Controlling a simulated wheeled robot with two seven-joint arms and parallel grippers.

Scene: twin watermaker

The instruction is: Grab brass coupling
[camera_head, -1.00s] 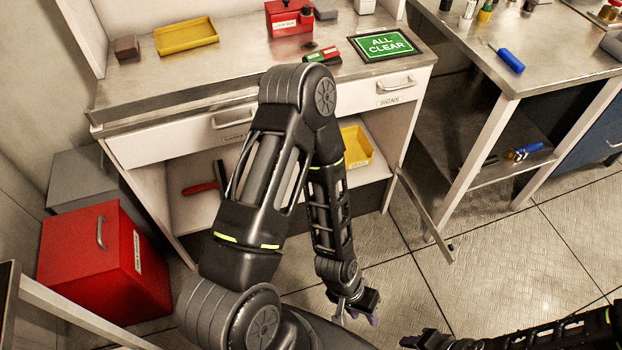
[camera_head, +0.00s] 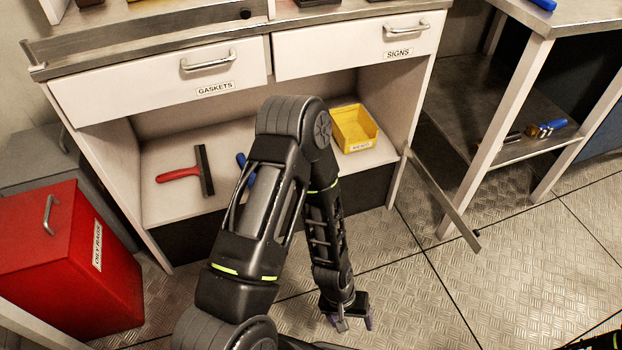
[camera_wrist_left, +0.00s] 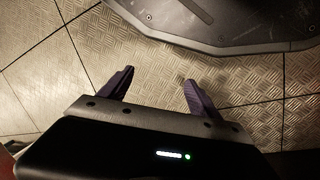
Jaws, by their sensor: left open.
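No brass coupling can be made out in either view now. My left gripper (camera_head: 352,322) hangs low over the metal floor in front of the bench, at the bottom of the head view. It is open and empty; the left wrist view shows its two fingers (camera_wrist_left: 158,88) apart with only floor plates between them. My left arm covers part of the lower shelf. My right gripper is not in view; only a dark piece of my right arm shows at the bottom right corner.
The bench has shut drawers, GASKETS (camera_head: 160,82) and SIGNS (camera_head: 355,45). On its lower shelf (camera_head: 225,145) are a red-handled squeegee (camera_head: 190,173), a blue-handled item (camera_head: 246,172) and a yellow bin (camera_head: 354,128). A red OILY RAGS box (camera_head: 70,255) stands left. A second table (camera_head: 545,75) is right.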

